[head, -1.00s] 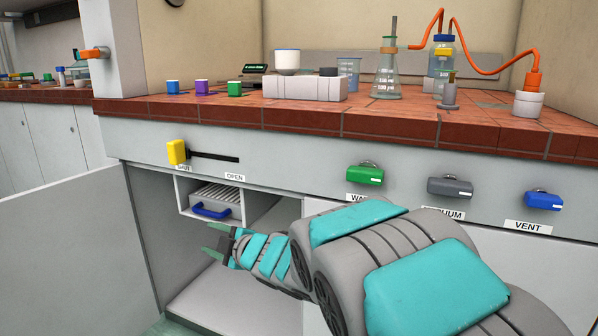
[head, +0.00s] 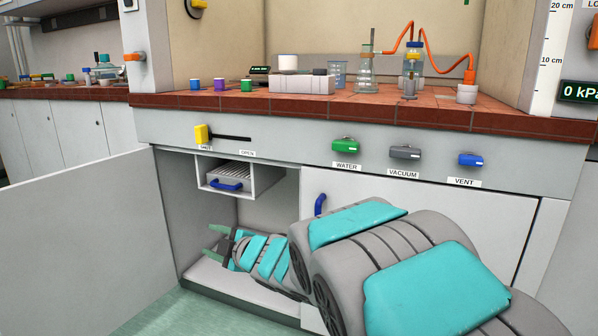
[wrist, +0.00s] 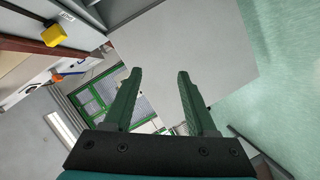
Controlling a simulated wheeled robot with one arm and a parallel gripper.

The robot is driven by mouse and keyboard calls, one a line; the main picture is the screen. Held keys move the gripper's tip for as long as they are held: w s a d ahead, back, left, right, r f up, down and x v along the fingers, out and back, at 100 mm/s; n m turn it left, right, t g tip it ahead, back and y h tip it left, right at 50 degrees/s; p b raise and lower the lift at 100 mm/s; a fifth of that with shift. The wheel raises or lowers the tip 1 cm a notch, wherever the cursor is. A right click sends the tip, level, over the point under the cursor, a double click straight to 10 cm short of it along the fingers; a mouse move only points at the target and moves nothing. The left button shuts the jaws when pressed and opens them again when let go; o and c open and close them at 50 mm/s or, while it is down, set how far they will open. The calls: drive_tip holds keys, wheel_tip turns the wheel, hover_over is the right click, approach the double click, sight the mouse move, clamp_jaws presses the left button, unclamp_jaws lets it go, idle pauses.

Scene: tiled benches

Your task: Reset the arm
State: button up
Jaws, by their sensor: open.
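My gripper (head: 219,241) is in front of the open cabinet under the bench in the head view. Its green fingers are apart, with nothing between them. The wrist view also shows the two open fingers (wrist: 155,88), empty, with a grey panel and green floor beyond. My arm reaches in from the lower right of the head view. A small box with a blue handle (head: 225,184) sits in the cubby above my gripper.
The open cabinet door (head: 80,225) stands at the left. A yellow slider handle (head: 201,135) and green, grey and blue knobs line the bench front. A closed door with a blue handle (head: 320,204) is behind my arm. Glassware stands on the red tiled bench top (head: 400,110).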

drive_tip(key=d+m+h+p, duration=0.4)
drive_tip(key=d+m+h, duration=0.55)
drive_tip(key=d, duration=1.35)
drive_tip(key=s+d+m+g+h+p, duration=0.1)
drive_tip(key=s+d+m+g+h, duration=0.2)
drive_tip(key=s+d, duration=0.5)
drive_tip(key=s+d+f+m+g+p, duration=0.1)
drive_tip(key=s+d+m+g, duration=0.15)
drive_tip(key=s, duration=0.55)
drive_tip(key=s+d+f+m+g+p, duration=0.1)
drive_tip(key=s+d+m+g+p, duration=0.2)
drive_tip(key=s, duration=0.4)
drive_tip(key=s+a+m+g+y, duration=0.1)
drive_tip(key=s+a+m+g, duration=0.1)
drive_tip(key=s, duration=1.5)
drive_tip(key=shift+s+m+g, duration=0.4)
drive_tip(key=shift+m+g, duration=0.2)
drive_tip(key=shift+g, duration=0.25)
drive_tip(key=shift+c, duration=0.6)
